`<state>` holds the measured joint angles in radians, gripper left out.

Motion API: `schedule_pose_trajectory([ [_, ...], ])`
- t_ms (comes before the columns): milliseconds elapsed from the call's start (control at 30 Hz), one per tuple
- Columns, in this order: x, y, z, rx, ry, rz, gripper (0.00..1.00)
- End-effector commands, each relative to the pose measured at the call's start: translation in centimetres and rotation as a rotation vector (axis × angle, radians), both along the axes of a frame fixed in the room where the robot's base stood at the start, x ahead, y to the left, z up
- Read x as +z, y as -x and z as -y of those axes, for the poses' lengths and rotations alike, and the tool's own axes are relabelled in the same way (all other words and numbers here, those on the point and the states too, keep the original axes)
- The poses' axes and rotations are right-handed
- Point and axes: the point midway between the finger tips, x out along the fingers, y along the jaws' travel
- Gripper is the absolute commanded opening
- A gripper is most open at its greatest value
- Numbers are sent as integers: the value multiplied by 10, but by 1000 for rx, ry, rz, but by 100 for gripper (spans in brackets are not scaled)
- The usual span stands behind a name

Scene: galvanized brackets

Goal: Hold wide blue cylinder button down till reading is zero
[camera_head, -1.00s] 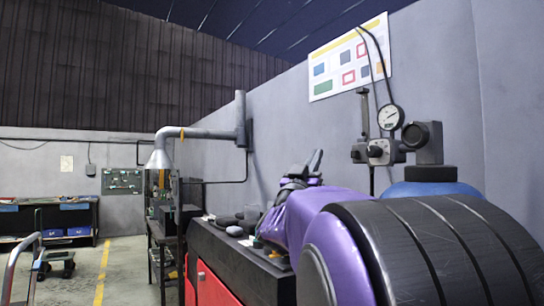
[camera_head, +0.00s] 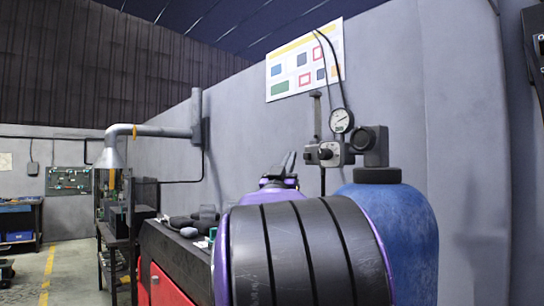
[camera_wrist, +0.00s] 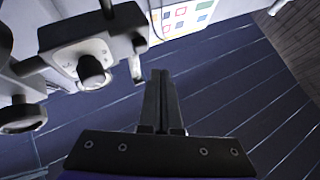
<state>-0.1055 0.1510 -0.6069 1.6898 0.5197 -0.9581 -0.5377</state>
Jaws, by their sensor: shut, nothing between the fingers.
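The wide blue cylinder (camera_head: 405,225) stands against the wall behind my arm, its lower left hidden by a black-and-purple arm link. Above it are a grey valve block (camera_head: 332,156) with a dark round button or knob (camera_head: 325,154), a larger black knob (camera_head: 366,139) and a dial gauge (camera_head: 341,120), whose reading is too small to tell. My gripper (camera_head: 288,160) is shut and empty, left of the block and pointing up. In the wrist view my shut fingers (camera_wrist: 160,78) are apart from the block (camera_wrist: 75,58) and its round button (camera_wrist: 92,72), which lie to the left.
A red-and-black bench (camera_head: 180,255) with dark objects on top stands left of my arm. A grey duct (camera_head: 150,131) and a dark shelf (camera_head: 115,240) are farther left. A poster (camera_head: 305,60) hangs above the block. A dark panel (camera_head: 535,50) is at the right edge.

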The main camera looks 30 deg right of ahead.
Motion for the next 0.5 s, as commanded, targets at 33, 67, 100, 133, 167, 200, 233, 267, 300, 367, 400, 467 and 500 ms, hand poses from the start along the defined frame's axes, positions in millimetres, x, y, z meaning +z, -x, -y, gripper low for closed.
schedule_pose_trajectory([
  [33, -2, 0, 6, -2, 1, -1, 0],
  [67, -2, 0, 8, -3, 1, -1, 0],
  [100, -2, -1, 11, -3, 2, -1, 0],
  [133, -2, -1, 13, -2, 1, -1, 0],
  [167, -2, -1, 14, -1, 1, -1, 0],
  [200, -2, -1, 16, -1, 0, -1, 0],
  [233, -2, -1, 16, -1, 0, -1, 0],
  [267, -2, -1, 17, -1, 0, -1, 0],
  [300, -1, -1, 18, -1, 0, -1, 0],
  [367, -1, -1, 18, -1, 0, -1, 0],
  [400, -1, -1, 18, -1, 0, -1, 0],
  [467, -1, -1, 18, -1, 0, -1, 0],
  [500, -1, -1, 18, -1, 0, -1, 0],
])
